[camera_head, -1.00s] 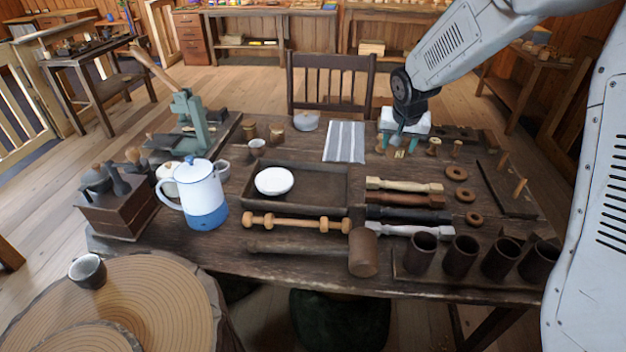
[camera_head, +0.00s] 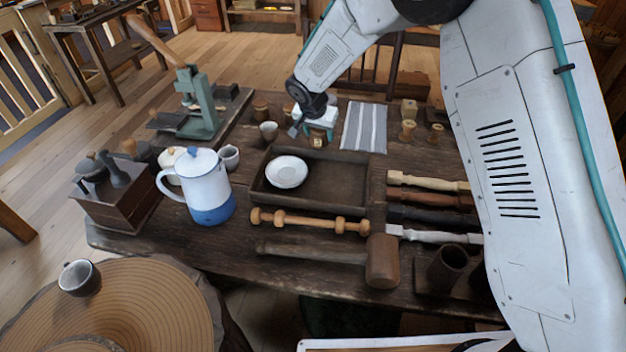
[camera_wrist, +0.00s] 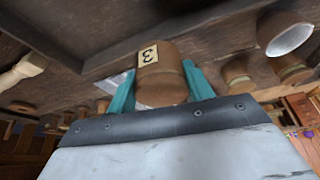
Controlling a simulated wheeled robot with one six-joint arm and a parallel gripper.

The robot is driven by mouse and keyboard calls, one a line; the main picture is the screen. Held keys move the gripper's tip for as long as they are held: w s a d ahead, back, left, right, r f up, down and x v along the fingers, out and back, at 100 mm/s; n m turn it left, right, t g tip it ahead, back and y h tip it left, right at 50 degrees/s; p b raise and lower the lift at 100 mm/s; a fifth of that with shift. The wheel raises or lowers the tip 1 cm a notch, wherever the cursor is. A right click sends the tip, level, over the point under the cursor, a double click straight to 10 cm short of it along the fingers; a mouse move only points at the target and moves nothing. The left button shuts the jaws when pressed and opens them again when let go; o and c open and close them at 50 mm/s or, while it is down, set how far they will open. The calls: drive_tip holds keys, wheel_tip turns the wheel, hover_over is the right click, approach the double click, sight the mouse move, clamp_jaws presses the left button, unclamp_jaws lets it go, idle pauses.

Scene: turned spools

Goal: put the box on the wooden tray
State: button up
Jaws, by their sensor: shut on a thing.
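My gripper (camera_head: 317,132) is shut on a small brown wooden box (camera_head: 318,140) with a pale label. In the wrist view the box (camera_wrist: 162,82) is rounded, its label reads 3, and it sits between my teal fingers (camera_wrist: 160,90). The dark wooden tray (camera_head: 335,187) lies on the table in the head view, with a white bowl (camera_head: 287,171) in its left part. The box is at the tray's far edge in the picture; its exact height above the tray is hard to tell. The tray's right part is empty.
A striped cloth (camera_head: 364,126) lies right of my gripper, and a small cup (camera_head: 268,130) stands to its left. A white and blue pot (camera_head: 204,187) stands left of the tray. Turned spindles (camera_head: 428,200) lie to its right, a mallet (camera_head: 381,262) in front.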

drive_tip(key=shift+s+a+f, duration=0.4)
drive_tip(key=shift+s+a, duration=0.05)
drive_tip(key=shift+s, duration=0.2)
drive_tip(key=s+d, duration=0.2)
drive_tip(key=s, duration=0.2)
drive_tip(key=s+d+f, duration=0.1)
drive_tip(key=s+d, duration=0.2)
drive_tip(key=s, duration=0.1)
drive_tip(key=s+d, duration=0.2)
drive_tip(key=s, duration=0.2)
drive_tip(key=shift+s+d+f, duration=0.15)
drive_tip(key=shift+s+d, duration=0.05)
drive_tip(key=shift+s, duration=0.05)
drive_tip(key=shift+s+f, duration=0.15)
drive_tip(key=shift+f, duration=1.65)
drive_tip(key=o, duration=1)
drive_tip(key=shift+f, duration=0.15)
drive_tip(key=shift+o, duration=0.2)
